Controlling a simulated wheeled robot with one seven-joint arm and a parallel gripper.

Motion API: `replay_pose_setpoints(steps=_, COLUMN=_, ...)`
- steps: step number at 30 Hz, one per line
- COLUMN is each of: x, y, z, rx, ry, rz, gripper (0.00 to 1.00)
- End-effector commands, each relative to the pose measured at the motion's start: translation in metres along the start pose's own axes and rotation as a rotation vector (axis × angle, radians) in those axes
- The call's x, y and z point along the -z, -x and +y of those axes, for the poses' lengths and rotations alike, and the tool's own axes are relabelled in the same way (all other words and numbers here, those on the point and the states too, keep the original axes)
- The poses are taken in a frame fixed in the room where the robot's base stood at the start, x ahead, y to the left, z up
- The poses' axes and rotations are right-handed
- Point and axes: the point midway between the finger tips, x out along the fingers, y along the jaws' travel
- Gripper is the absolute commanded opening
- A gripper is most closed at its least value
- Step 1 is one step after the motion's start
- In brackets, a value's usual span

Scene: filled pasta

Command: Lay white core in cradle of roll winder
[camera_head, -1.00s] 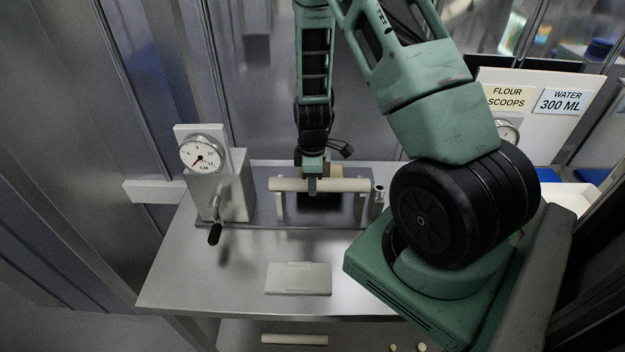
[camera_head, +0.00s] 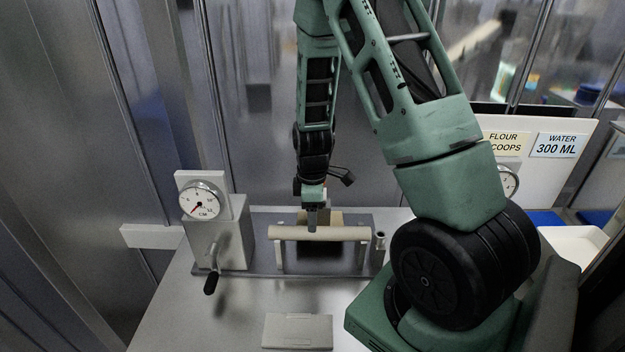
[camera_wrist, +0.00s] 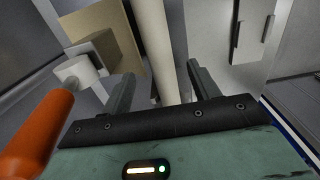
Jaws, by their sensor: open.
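The white core (camera_head: 320,233), a pale cream roll, lies level across the two uprights of the roll winder (camera_head: 262,268). It looks seated at both ends, though the exact contact is too small to tell. In the wrist view the core (camera_wrist: 157,45) runs between the two spread fingers of my gripper (camera_wrist: 160,88), with gaps on both sides. The fingers are open and do not appear to press on it.
A dial gauge (camera_head: 202,200) and black-handled crank (camera_head: 211,283) stand left of the core. A tan block (camera_head: 333,217) is behind it. A flat grey plate (camera_head: 297,331) lies in front on the bench. An orange handle (camera_wrist: 38,135) is close at left in the wrist view.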

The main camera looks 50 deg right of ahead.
Motion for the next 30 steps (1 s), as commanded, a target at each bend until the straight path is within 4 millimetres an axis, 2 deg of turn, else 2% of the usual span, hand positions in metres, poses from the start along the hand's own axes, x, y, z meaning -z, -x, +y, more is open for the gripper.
replay_pose_setpoints(steps=9, x=0.0, y=0.065, z=0.001, rx=-0.006, ry=0.001, rz=0.003, gripper=0.61)
replay_pose_setpoints(steps=15, x=0.001, y=0.101, z=0.001, rx=-0.004, ry=0.001, rz=0.003, gripper=0.61)
replay_pose_setpoints(steps=21, x=0.0, y=0.118, z=0.0, rx=-0.001, ry=0.0, rz=0.001, gripper=0.61)
replay_pose_setpoints(steps=30, x=0.0, y=0.121, z=0.0, rx=0.001, ry=0.0, rz=0.0, gripper=0.61)
